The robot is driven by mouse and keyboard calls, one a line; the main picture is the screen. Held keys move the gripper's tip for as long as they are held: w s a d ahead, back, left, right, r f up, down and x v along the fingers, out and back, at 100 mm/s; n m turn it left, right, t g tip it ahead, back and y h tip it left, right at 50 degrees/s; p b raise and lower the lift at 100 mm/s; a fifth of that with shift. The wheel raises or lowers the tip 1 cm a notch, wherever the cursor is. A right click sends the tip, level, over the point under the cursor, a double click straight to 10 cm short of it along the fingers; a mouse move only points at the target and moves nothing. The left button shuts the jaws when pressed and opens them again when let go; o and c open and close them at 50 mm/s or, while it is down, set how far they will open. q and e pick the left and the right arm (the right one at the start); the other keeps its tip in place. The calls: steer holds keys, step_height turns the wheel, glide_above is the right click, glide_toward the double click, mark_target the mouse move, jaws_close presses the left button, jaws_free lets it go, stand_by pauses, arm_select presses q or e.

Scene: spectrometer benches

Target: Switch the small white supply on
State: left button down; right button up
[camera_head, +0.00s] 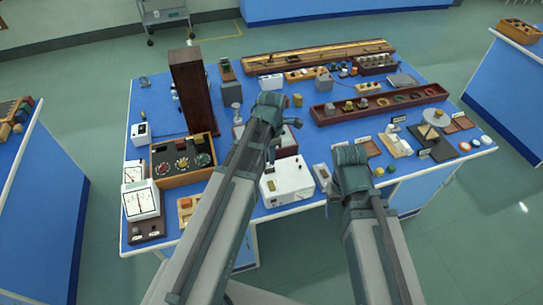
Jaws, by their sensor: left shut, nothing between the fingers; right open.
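A white box with dark knobs on its front (288,184) stands at the front middle of the blue bench, between my two arms. It looks like a supply; its switch is too small to make out. A smaller white box (140,134) stands at the left edge, and I cannot tell which one is the small white supply. My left gripper (276,122) is shut and empty, over the middle of the bench behind the front white box. My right gripper (350,168) is open, at the front edge right of that box. The wrists largely hide both sets of fingers.
A tall dark wooden box (191,92) and a wooden case with dials (182,158) stand on the left. White meters (141,200) are at the front left. A long red-brown tray (380,104) lies behind on the right. Small parts crowd the right side.

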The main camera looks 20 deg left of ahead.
mark_target(270, 183)
arm_select(q)
steer(key=shift+w+a+f, duration=0.15)
steer(key=shift+w+a, duration=0.35)
steer(key=shift+w, duration=0.15)
step_height(270, 183, down, 14)
steer(key=b, duration=1.4)
steer(key=shift+f, duration=0.15)
steer(key=shift+s+d, duration=0.1)
steer(key=shift+s, duration=0.05)
steer(key=shift+s+d+r, duration=0.3)
steer(key=shift+s+d, duration=0.05)
steer(key=shift+s, duration=0.15)
